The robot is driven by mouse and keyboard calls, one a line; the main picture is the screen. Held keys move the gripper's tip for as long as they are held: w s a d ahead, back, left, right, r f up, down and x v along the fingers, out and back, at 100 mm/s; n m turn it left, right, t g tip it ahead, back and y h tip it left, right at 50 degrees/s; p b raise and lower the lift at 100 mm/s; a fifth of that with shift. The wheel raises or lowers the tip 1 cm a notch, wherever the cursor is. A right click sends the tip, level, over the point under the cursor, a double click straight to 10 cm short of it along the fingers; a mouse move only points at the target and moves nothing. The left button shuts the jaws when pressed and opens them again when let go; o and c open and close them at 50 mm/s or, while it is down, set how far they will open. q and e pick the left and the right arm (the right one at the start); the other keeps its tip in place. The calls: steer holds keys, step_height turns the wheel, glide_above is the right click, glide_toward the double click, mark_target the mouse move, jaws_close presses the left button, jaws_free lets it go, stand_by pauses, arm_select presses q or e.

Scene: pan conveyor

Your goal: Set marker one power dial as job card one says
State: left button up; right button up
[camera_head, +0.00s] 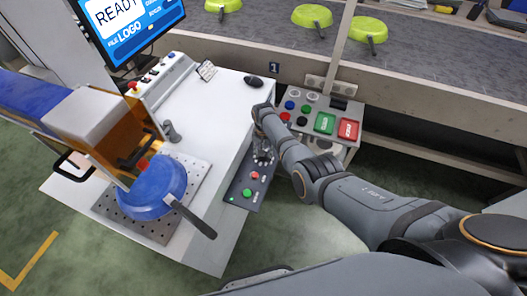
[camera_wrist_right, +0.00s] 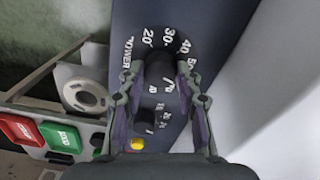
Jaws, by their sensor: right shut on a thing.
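The power dial (camera_wrist_right: 160,66) is a black knob in the right wrist view, on a dark panel (camera_head: 238,188) at the side of the white marker bench. White numbers and the word POWER ring it; 20, 30 and 40 are legible. The dial's pointer is hidden or too dark to read. My right gripper (camera_wrist_right: 160,78) is shut on the dial, one finger on each side. In the head view my right gripper (camera_head: 262,150) reaches down to this panel, and the arm hides part of it. A small card (camera_head: 207,70) stands on the bench, its text too small to read. My left gripper is not in view.
Below the gripped dial sits a smaller black knob (camera_wrist_right: 150,120). A control box with green (camera_head: 325,123) and red (camera_head: 348,129) buttons stands close beyond my right arm. A blue pan (camera_head: 152,190) lies under the marker head. A conveyor (camera_head: 420,70) carries green pans behind.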

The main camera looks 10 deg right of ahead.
steer(key=o, duration=1.2)
steer(key=shift+c, duration=0.2)
step_height(320, 180, up, 12)
